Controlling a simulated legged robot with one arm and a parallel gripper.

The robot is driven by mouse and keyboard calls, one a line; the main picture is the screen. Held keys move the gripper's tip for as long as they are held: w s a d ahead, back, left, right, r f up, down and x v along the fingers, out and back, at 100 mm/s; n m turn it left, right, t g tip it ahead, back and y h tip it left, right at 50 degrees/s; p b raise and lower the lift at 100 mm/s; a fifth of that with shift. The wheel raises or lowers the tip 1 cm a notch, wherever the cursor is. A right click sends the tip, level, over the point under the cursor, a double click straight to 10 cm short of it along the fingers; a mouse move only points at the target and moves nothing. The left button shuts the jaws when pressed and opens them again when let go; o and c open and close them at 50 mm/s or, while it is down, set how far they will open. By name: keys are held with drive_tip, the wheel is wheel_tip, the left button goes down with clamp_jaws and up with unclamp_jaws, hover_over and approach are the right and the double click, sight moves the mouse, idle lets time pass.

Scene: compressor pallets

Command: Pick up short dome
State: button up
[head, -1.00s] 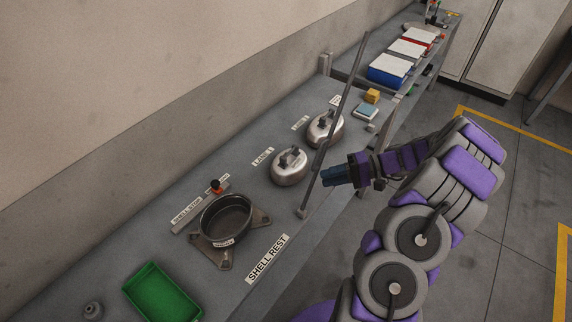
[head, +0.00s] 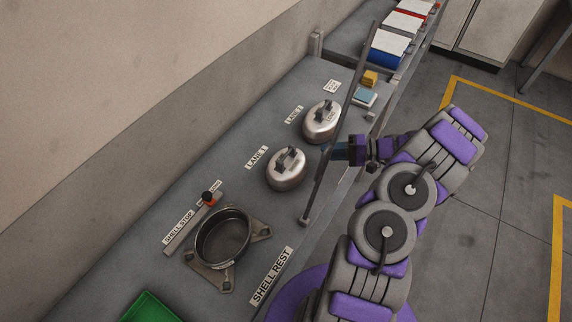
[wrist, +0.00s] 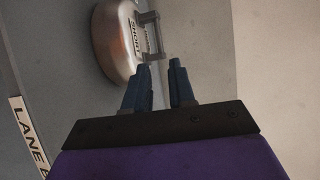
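A metal dome with a top handle and a label reading SHORT (wrist: 118,45) is in the wrist view, just beyond my fingertips. In the head view it appears to be the farther dome (head: 319,124), by the second lane label. A similar dome (head: 285,172) sits nearer, by the LANE 1 label. My gripper (head: 338,152) is at the bench's right side, close to the farther dome, partly behind a slanted grey bar. In the wrist view my gripper (wrist: 159,68) has its two fingers apart with nothing between them. The dome's handle lies just ahead of the fingertips.
The slanted grey bar (head: 318,183) rises along the bench's front edge, near my arm. A dark round shell (head: 222,237) rests on a bracket at SHELL REST. A green tray (head: 143,298) is at bottom. Yellow and light-blue blocks (head: 369,78) lie beyond the domes.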

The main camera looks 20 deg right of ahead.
sight(286, 155)
drive_tip(key=x, duration=0.4)
drive_tip(key=b+x, duration=0.1)
drive_tip(key=x, duration=0.4)
drive_tip(key=shift+s+a, duration=0.1)
drive_tip(key=shift+a, duration=0.3)
drive_tip(key=shift+f+b+x, duration=0.15)
drive_tip(key=shift+b+x, duration=0.3)
drive_tip(key=shift+x, duration=0.55)
drive_tip(key=shift+f+b+x, duration=0.2)
drive_tip(key=shift+b+x, duration=0.2)
drive_tip(key=shift+x, duration=0.6)
drive_tip(key=shift+a+r, duration=0.1)
drive_tip(key=shift+a, duration=0.45)
drive_tip(key=shift+d, duration=0.25)
drive_tip(key=c, duration=0.4)
drive_tip(key=shift+d, duration=0.15)
clamp_jaws()
